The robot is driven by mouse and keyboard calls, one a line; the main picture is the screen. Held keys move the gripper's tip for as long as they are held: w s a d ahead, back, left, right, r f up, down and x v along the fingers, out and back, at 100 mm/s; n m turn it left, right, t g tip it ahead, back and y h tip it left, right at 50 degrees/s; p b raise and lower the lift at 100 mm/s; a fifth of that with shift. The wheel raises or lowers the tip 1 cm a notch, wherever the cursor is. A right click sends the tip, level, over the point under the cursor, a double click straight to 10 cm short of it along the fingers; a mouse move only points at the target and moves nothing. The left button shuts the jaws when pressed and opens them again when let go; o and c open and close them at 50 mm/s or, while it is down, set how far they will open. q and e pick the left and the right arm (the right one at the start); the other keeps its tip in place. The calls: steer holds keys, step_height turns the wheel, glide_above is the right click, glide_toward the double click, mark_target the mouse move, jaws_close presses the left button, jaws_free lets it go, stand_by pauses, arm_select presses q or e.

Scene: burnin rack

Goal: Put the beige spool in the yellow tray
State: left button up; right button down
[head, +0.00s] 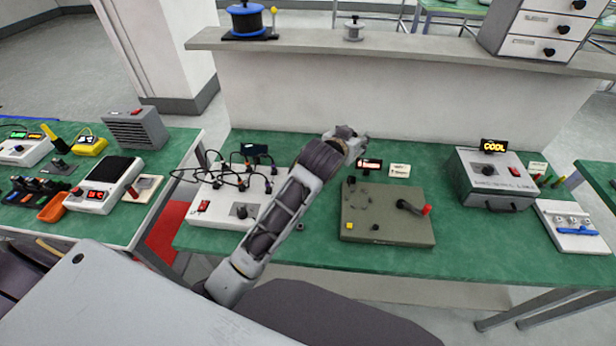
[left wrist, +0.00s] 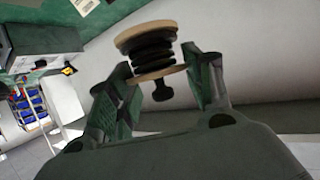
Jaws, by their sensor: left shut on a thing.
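The beige spool (left wrist: 152,75) shows in the left wrist view, with two beige flanges and black winding between them. My left gripper (left wrist: 160,62) is shut on it, with one finger at each side. A dark knob-like part shows just below the spool. In the head view my left gripper (head: 352,142) is over the back of the middle green table, in front of the low wall; the spool cannot be made out there. I cannot make out a clear yellow tray; a small yellow box (head: 88,148) with a device on it stands on the left table. My right gripper is not in view.
Under my left arm is a white wired console (head: 225,212). An olive panel (head: 388,232) with a lever lies right of it, and a grey box (head: 492,183) farther right. The ledge (head: 420,42) behind holds a blue spool (head: 246,18), a grey spool (head: 354,28) and drawers (head: 545,25).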

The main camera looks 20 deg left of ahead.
arm_select(q)
steer(key=s+a+f+n+g+y, duration=0.6)
steer(key=s+a+f+n+y, duration=0.3)
steer(key=s+a+n+y, duration=0.3)
steer(key=shift+a+n+y, duration=0.7)
steer(key=shift+a, duration=0.55)
